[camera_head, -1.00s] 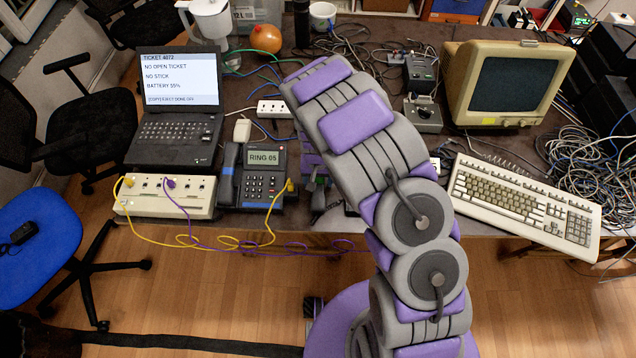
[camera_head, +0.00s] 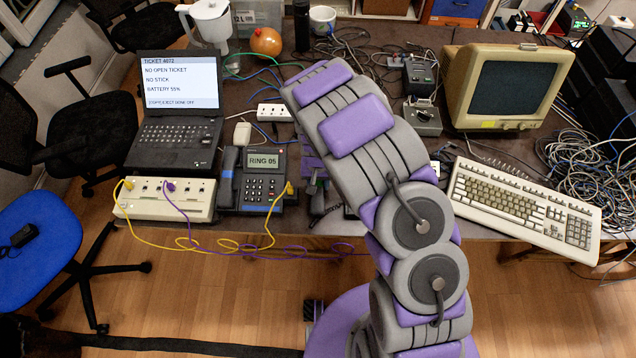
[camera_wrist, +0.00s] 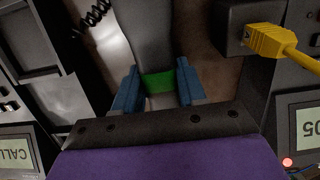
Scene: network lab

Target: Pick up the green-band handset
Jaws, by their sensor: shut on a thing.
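The green-band handset (camera_wrist: 148,40) is grey, with a green band (camera_wrist: 158,82) around it, in the middle of the wrist view. My gripper's (camera_wrist: 157,88) two blue fingers stand on either side at the band, shut on the handset. In the head view, a dark part of the handset (camera_head: 317,200) shows left of my arm, beside the phone that reads RING 05 (camera_head: 263,180). My arm hides most of my gripper and the desk around it there. I cannot tell whether the handset is clear of its cradle.
The RING phone has a yellow plug (camera_wrist: 268,42) close to my gripper. Another phone (camera_wrist: 17,152) reading CALL is at the left of the wrist view. A cream keyboard (camera_head: 510,200) lies right of my arm. A white box (camera_head: 165,198) with yellow and purple cables is at the left.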

